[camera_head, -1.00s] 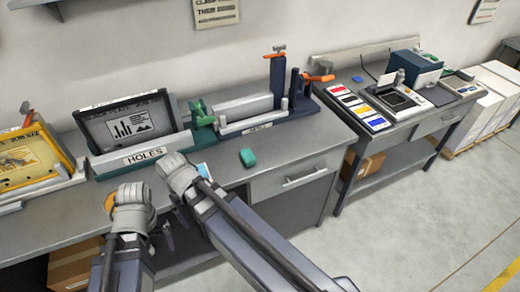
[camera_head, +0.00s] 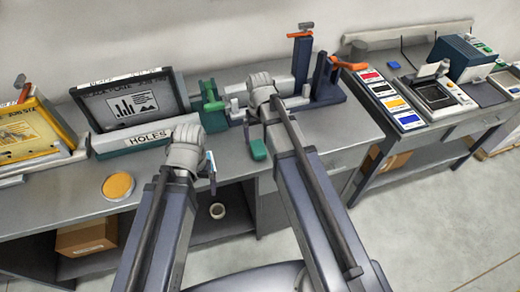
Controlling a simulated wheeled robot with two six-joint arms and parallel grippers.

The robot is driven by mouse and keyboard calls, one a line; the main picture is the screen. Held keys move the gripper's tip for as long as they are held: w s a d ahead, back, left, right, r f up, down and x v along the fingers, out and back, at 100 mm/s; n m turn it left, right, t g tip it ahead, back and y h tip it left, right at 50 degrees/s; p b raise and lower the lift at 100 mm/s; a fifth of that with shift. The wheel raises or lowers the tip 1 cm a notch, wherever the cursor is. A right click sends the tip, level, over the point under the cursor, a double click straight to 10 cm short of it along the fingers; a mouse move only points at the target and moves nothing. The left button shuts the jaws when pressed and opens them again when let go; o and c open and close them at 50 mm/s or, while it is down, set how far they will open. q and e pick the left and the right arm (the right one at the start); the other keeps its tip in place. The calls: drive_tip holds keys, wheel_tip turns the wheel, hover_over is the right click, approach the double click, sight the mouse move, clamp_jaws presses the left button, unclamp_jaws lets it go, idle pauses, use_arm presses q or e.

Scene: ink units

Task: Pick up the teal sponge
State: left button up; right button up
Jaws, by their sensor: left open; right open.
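The teal sponge (camera_head: 258,149) lies near the front edge of the workbench (camera_head: 325,145). My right gripper (camera_head: 254,130) is open, pointing down just above and behind the sponge in the picture. Its wrist and arm hide part of the bench around it. I cannot tell whether its fingers touch the sponge. My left gripper (camera_head: 205,178) is open and empty, further left at the bench's front edge.
A green-and-grey fixture (camera_head: 213,110) stands behind the sponge. An orange-yellow disc (camera_head: 118,187) lies at the front left. A small light-blue item (camera_head: 210,160) is beside my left gripper.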

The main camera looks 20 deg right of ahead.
sight(258, 147)
drive_tip(key=shift+w+a+f+b, duration=0.1)
drive_tip(key=shift+f+b, duration=1.5)
drive_tip(key=shift+f, duration=0.15)
drive_tip(key=shift+w+a+f+b, duration=0.1)
drive_tip(key=shift+f+b, duration=1.45)
drive_tip(key=shift+f, duration=0.2)
drive_tip(key=shift+r, duration=0.1)
drive_tip(key=shift+c, duration=0.2)
drive_tip(key=c, duration=1.4)
drive_tip(key=shift+r, duration=0.15)
wheel_tip(258, 147, up, 10)
drive_tip(key=p, duration=1)
